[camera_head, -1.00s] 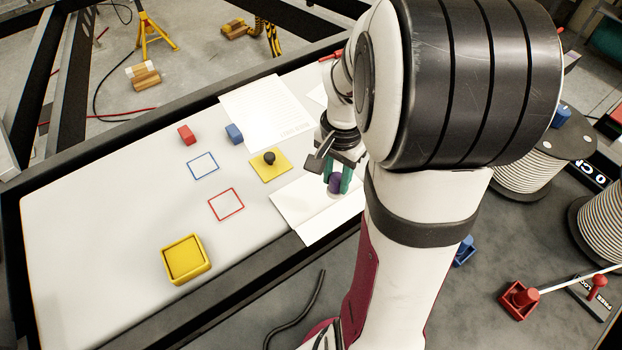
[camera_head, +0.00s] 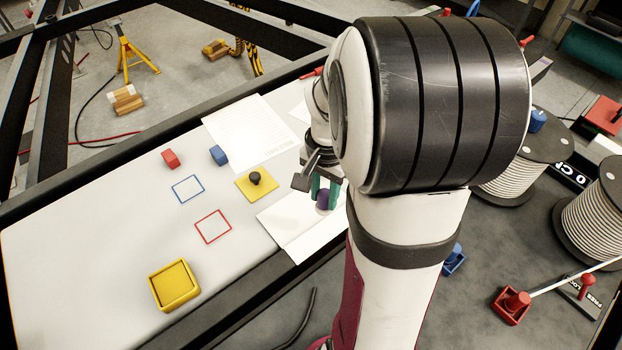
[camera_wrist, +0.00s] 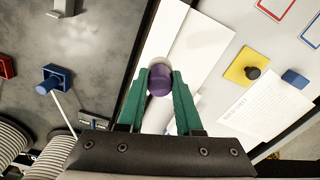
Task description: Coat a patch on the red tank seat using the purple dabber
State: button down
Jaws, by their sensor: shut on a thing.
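My gripper (camera_head: 324,193) has green fingers shut on the purple dabber (camera_head: 322,203), over the white folded sheet near the board's front edge. In the wrist view the purple dabber (camera_wrist: 160,80) sits between the fingertips, with a pale end showing beyond it. I cannot tell whether it touches the sheet. A red square outline (camera_head: 213,227) on the white board, left of the gripper, looks like the red tank seat. Its inside looks plain white. Part of the red outline (camera_wrist: 277,8) shows at the wrist view's top edge.
A blue outline (camera_head: 187,188), red block (camera_head: 170,159), blue block (camera_head: 218,155) and yellow pad with a black knob (camera_head: 256,183) lie on the board. A yellow tray (camera_head: 174,285) stands at front left. Cable reels (camera_head: 522,160) and a red holder (camera_head: 512,306) are at right.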

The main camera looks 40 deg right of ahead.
jog(key=w+a+n, duration=0.2)
jog(key=w+a, duration=0.3)
jog(key=a, duration=0.2)
jog(key=w+a+n, duration=0.3)
jog(key=w+a, duration=0.1)
jog(key=a, duration=0.4)
jog(key=a+f+n, duration=0.2)
jog(key=a+n, duration=0.2)
jog(key=a, duration=1.4)
jog(key=shift+d+f, duration=0.15)
jog(key=shift+f, duration=1.2)
jog(key=shift+d+f, duration=0.15)
jog(key=shift+f, duration=1.2)
jog(key=shift+f, duration=0.55)
notch_tip(320, 180, up, 7)
jog(key=shift+w, duration=0.1)
